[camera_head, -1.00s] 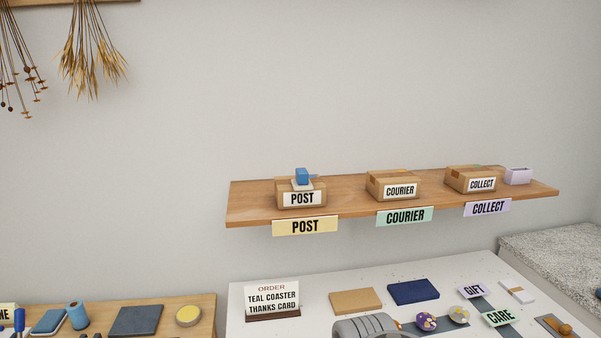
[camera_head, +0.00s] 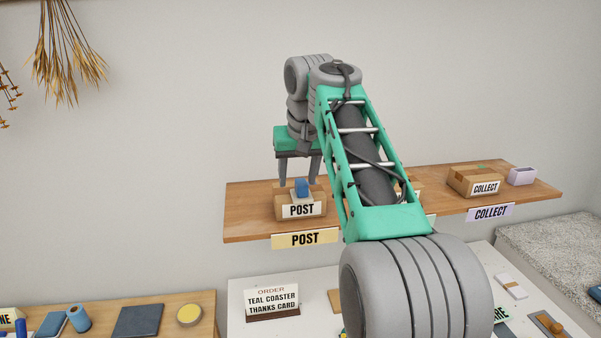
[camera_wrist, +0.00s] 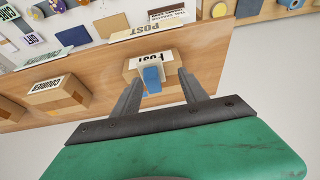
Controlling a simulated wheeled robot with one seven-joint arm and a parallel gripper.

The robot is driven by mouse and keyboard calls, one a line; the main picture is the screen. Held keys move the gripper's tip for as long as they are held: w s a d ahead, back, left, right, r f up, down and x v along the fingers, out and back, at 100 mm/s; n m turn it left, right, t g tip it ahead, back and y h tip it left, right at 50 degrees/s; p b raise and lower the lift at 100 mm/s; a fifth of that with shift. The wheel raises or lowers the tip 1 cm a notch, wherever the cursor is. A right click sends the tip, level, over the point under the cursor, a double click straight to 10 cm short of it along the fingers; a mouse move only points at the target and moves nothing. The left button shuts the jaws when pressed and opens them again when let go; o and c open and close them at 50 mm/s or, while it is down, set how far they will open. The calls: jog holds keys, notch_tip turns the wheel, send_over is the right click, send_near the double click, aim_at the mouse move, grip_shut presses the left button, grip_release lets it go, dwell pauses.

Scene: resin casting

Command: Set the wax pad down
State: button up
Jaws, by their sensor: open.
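My gripper (camera_head: 299,182) is open over the POST box (camera_head: 288,208) on the wall shelf. A small blue block (camera_head: 302,186) on a pale base sits on top of that box. In the wrist view the same blue block (camera_wrist: 152,78) lies between the two spread fingers (camera_wrist: 159,82), with a gap on each side. I cannot tell for sure which thing is the wax pad.
The wooden shelf (camera_head: 245,222) also holds the COLLECT box (camera_head: 474,180) and a lilac box (camera_head: 522,176). My arm mostly hides the COURIER box, which shows in the wrist view (camera_wrist: 58,98). An order sign (camera_head: 271,302) stands on the white table below.

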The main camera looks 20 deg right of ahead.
aim_at(302, 182)
jog(key=shift+w+d+r, duration=0.35)
jog(key=shift+d+r, duration=0.15)
jog(key=shift+d, duration=0.05)
jog(key=shift+w+d+r, duration=0.35)
jog(key=shift+d+r, duration=0.15)
jog(key=b+x, duration=0.6)
jog(key=x, duration=0.1)
jog(key=shift+f, duration=0.25)
jog(key=shift+w+r, duration=0.1)
jog(key=shift+w, duration=0.05)
jog(key=shift+r, duration=0.15)
jog(key=shift+c, duration=0.3)
grip_shut()
